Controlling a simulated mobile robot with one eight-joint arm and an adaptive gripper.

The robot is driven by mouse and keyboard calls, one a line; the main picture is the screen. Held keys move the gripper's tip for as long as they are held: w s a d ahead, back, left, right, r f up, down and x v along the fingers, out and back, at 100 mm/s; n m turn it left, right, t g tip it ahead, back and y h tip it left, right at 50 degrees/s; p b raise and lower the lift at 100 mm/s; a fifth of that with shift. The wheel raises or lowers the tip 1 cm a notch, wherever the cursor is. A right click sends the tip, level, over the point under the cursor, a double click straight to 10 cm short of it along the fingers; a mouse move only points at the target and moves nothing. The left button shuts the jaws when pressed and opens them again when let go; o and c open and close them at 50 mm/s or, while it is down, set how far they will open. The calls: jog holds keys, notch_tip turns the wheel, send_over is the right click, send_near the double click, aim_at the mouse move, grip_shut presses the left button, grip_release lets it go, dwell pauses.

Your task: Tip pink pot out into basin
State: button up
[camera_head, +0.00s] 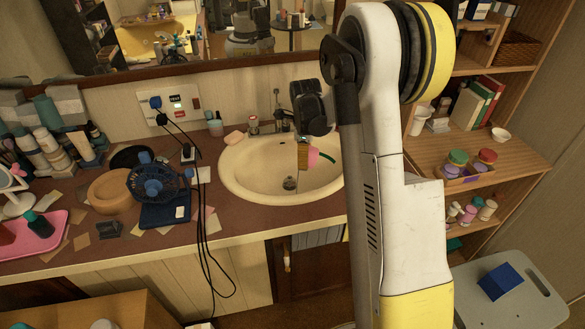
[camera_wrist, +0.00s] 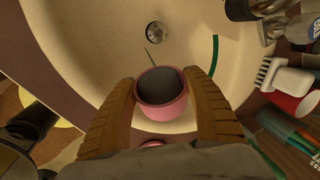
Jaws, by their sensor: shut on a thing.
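My gripper (camera_wrist: 161,80) has its two brown fingers on either side of the small pink pot (camera_wrist: 161,111) and is shut on it. In the wrist view the pot's round mouth and dark grey inside face the camera; I cannot tell what, if anything, is in it. In the head view the pink pot (camera_head: 313,157) is beside the fingers, above the cream basin (camera_head: 245,178). The basin (camera_wrist: 100,60) also fills much of the wrist view, with its drain (camera_wrist: 155,33) beyond the pot. The pot's exact tilt is hard to tell.
A green strip (camera_wrist: 215,55) shows over the basin, right of the pot. A tap (camera_head: 282,122) stands behind the basin. A fan (camera_head: 155,185) and cables crowd the counter at left.

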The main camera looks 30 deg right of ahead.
jog(key=shift+a+h, duration=0.1)
jog(key=shift+h, duration=0.2)
jog(key=shift+w+a+r+g+h, duration=0.15)
jog(key=shift+w+a+g+h, duration=0.35)
jog(key=shift+a+g+h, duration=0.2)
dwell(1.0)
jog(key=shift+w+a+g+h+b, duration=0.2)
jog(key=shift+g+h+b, duration=0.2)
jog(key=shift+h, duration=0.2)
dwell(0.6)
